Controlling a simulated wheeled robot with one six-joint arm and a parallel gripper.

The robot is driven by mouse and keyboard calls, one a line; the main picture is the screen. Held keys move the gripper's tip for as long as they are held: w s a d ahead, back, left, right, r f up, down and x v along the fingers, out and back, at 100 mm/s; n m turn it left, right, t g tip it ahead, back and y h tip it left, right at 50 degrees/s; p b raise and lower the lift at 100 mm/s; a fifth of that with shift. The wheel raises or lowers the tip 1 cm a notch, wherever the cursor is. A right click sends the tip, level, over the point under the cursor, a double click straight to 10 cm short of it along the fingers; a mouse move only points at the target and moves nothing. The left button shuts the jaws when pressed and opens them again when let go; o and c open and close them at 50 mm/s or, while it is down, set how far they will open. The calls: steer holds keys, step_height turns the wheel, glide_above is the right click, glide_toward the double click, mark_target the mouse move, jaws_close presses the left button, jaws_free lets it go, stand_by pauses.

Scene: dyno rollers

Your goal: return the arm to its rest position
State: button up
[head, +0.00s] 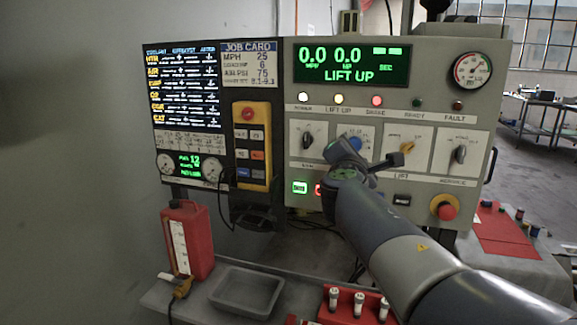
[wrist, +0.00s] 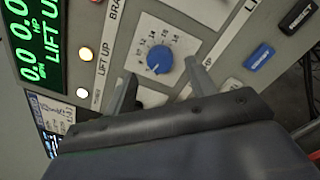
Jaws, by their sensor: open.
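My arm reaches up from the lower right of the head view to the control panel (head: 405,75). My gripper (head: 370,160) is at the panel's row of knobs, in front of the blue knob. In the wrist view my gripper (wrist: 160,78) is open, with one finger on each side below the blue knob (wrist: 159,59). Nothing shows between the fingers. The blue knob sits on a white dial plate (wrist: 180,40). I cannot tell whether a finger touches the panel.
The panel display (head: 352,64) reads LIFT UP. A red emergency button (head: 445,210) is at the panel's lower right. A job-card screen (head: 185,110) is left. Below are a red jug (head: 187,240), a grey tray (head: 245,290) and a red block (head: 355,305) with several white-capped vials.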

steer(key=x, duration=0.3)
steer(key=shift+w+d+r+p, duration=0.1)
steer(key=shift+w+p, duration=0.2)
steer(key=shift+p, duration=0.05)
steer(key=shift+s+b, duration=0.1)
steer(key=shift+b, duration=0.2)
